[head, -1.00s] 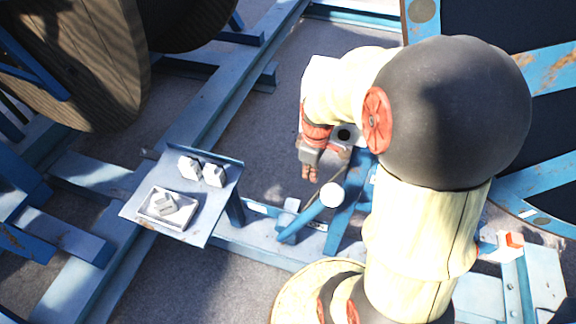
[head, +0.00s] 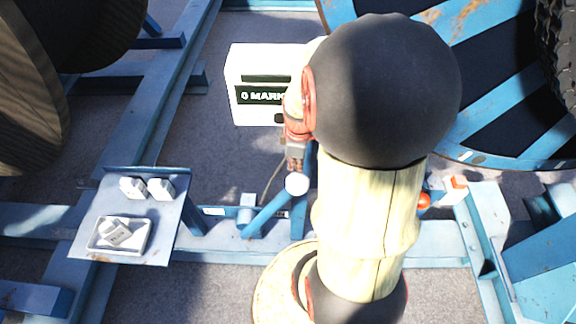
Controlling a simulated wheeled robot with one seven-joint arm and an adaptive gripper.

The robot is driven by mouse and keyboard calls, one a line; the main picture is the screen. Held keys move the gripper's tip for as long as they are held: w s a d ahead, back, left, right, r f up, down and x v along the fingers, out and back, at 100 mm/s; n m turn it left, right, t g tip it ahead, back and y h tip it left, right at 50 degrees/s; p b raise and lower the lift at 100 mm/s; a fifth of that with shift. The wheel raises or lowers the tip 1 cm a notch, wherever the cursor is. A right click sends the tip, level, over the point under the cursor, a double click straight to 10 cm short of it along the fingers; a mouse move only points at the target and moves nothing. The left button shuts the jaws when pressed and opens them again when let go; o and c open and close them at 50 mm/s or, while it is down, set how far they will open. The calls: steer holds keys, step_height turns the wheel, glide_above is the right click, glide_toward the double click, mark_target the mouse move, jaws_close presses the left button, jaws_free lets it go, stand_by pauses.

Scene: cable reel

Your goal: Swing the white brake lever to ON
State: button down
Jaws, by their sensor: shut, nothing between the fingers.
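The brake lever is a blue bar (head: 265,215) with a white ball knob (head: 297,184). It slants up to the right from a pivot on the blue frame rail. My gripper (head: 296,166) is shut and empty, pointing down just above the knob in the picture. I cannot tell whether the fingertips touch the knob. A small label plate (head: 213,211) lies on the rail left of the pivot, too small to read. My arm hides the area right of the knob.
A white box (head: 245,62) with a dark label stands behind. A wooden reel (head: 30,110) and blue wheel (head: 505,90) flank the space.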

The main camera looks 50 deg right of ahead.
steer(key=shift+s+a+f, duration=0.25)
steer(key=shift+s+f, duration=0.25)
steer(key=shift+s+a+f, duration=0.25)
steer(key=shift+s+f, duration=0.25)
steer(key=shift+a+r, duration=0.1)
steer(key=shift+a, duration=0.05)
step_height(320, 180, up, 13)
steer(key=shift+w+d+r, duration=0.2)
steer(key=shift+w+d, duration=0.1)
steer(key=shift+d, duration=0.1)
